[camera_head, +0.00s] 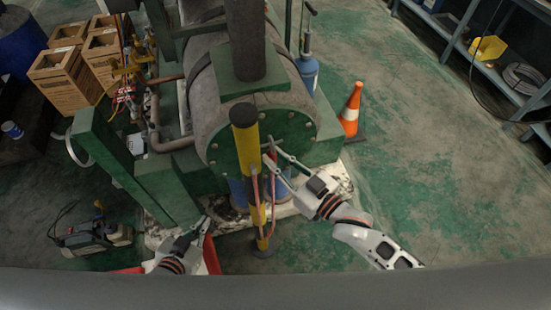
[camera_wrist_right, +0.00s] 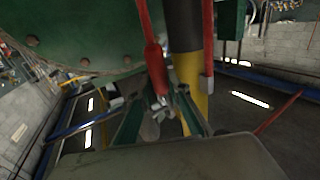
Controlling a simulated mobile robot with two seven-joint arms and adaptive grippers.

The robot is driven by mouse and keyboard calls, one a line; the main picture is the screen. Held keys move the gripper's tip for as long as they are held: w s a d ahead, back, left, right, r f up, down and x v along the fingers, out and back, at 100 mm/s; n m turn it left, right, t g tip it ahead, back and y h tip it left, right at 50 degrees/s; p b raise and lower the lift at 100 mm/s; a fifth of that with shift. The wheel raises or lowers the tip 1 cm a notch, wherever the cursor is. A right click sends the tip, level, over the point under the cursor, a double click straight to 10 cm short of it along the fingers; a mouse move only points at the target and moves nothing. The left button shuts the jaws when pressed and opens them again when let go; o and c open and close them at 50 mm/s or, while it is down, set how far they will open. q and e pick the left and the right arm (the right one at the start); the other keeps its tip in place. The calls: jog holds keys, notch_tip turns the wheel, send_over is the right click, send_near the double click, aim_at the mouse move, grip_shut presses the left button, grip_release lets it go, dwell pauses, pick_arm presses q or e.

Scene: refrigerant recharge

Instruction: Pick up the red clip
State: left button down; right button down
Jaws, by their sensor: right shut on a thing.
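The red clip (camera_wrist_right: 154,60) shows in the right wrist view as a red handle with a metal tip, upright beside the yellow and black post. My right gripper (camera_wrist_right: 163,102) has its fingers around its lower end and is shut on it. In the head view my right gripper (camera_head: 274,157) is at the post's right side, where the red clip (camera_head: 269,160) is small and partly covered by the fingers. My left gripper (camera_head: 199,224) is low at the left, apart from the clip, with its fingers spread and nothing visible between them.
The yellow and black post (camera_head: 246,150) stands close to my right gripper. A second red piece (camera_wrist_right: 208,45) hangs along it. The large green-ended tank (camera_head: 262,135) is just behind. An orange cone (camera_head: 351,108) stands at the right; the floor beyond is clear.

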jog(key=w+d+r, duration=0.1)
jog(key=w+d, duration=0.1)
jog(key=d, duration=0.6)
jog(key=w+d+r, duration=0.1)
jog(key=w+d, duration=0.1)
jog(key=d, duration=0.7)
jog(key=shift+w+d+r, duration=0.15)
jog(key=shift+w+d, duration=0.05)
jog(key=shift+w, duration=0.1)
jog(key=shift+d, duration=0.1)
jog(key=w+d+b, duration=0.1)
jog(key=w+d, duration=0.1)
jog(key=d, duration=0.6)
jog(key=shift+w+d, duration=0.2)
jog(key=shift+d, duration=0.05)
dwell(0.5)
jog(key=shift+a, duration=0.1)
